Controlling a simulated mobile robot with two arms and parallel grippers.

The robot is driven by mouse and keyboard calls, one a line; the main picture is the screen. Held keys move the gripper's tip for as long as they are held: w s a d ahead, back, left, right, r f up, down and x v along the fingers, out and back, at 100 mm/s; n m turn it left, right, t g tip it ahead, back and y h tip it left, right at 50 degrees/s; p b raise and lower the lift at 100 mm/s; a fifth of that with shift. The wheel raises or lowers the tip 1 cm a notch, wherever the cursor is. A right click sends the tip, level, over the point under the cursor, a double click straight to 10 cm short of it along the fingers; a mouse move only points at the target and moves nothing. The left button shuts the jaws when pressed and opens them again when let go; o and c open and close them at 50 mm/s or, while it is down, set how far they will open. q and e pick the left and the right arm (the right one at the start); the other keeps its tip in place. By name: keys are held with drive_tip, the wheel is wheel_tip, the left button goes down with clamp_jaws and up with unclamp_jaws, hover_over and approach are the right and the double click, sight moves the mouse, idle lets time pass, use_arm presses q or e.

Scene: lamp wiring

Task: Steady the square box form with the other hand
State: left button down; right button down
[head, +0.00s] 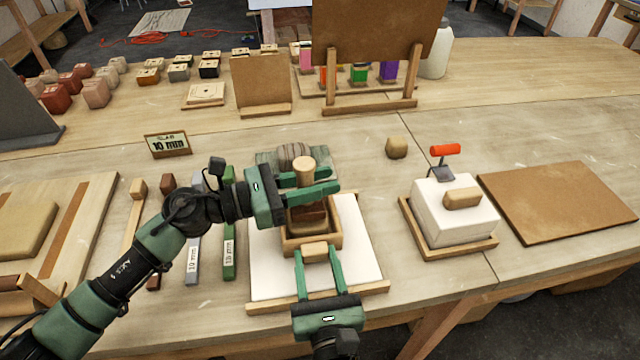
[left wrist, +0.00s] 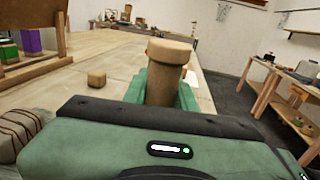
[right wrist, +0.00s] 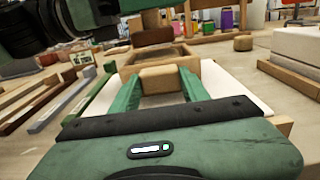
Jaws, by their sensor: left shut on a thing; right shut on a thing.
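The square box form (head: 290,243) is a wooden frame on a white board (head: 270,275), with a small tab (head: 315,251) on its near side. My right gripper (head: 317,254) is shut on that tab; the right wrist view shows the tab (right wrist: 168,78) between its fingers. My left gripper (head: 333,181) is shut on the upright round wooden handle (head: 304,167) of a tamper-like tool, also in the left wrist view (left wrist: 170,68). Its brown block (head: 307,216) is at the form's opening; whether it touches the contents is hidden.
Labelled bars (head: 229,240) lie to the left. A small wooden block (head: 396,147) sits behind, right of the form.

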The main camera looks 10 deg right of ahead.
idle(0.4)
use_arm(q)
drive_tip(key=shift+f, duration=1.1)
drive_tip(key=shift+r, duration=0.15)
drive_tip(key=shift+r, duration=1)
drive_tip(key=shift+f, duration=0.3)
drive_tip(key=shift+f, duration=0.85)
drive_tip(key=shift+r, duration=1.15)
drive_tip(key=shift+f, duration=0.2)
